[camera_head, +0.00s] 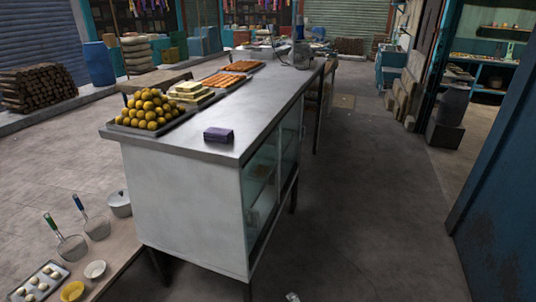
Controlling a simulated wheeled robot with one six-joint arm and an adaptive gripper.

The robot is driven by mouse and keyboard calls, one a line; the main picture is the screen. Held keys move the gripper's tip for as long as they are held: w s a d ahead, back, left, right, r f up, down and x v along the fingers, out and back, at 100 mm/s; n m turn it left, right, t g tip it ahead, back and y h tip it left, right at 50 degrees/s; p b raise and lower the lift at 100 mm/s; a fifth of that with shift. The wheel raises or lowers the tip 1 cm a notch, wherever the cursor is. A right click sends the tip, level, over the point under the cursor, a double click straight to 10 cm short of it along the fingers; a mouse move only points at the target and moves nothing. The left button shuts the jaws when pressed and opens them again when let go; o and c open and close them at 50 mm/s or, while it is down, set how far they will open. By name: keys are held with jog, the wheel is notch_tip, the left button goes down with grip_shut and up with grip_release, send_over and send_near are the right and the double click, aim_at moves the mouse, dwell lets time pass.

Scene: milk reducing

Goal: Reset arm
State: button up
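My gripper does not show clearly in the head view. Only a small pale piece (292,297) is cut off by the bottom edge, right of the counter's near leg. It is too small to tell whether it is part of my arm or something on the floor. Whether my gripper holds anything is hidden.
A white metal counter (190,205) bears sweets trays and a purple box (218,134). A low table (118,245) at lower left holds bowls, strainers and a pot (120,203). A blue wall (497,215) stands right. The floor (370,220) between is clear.

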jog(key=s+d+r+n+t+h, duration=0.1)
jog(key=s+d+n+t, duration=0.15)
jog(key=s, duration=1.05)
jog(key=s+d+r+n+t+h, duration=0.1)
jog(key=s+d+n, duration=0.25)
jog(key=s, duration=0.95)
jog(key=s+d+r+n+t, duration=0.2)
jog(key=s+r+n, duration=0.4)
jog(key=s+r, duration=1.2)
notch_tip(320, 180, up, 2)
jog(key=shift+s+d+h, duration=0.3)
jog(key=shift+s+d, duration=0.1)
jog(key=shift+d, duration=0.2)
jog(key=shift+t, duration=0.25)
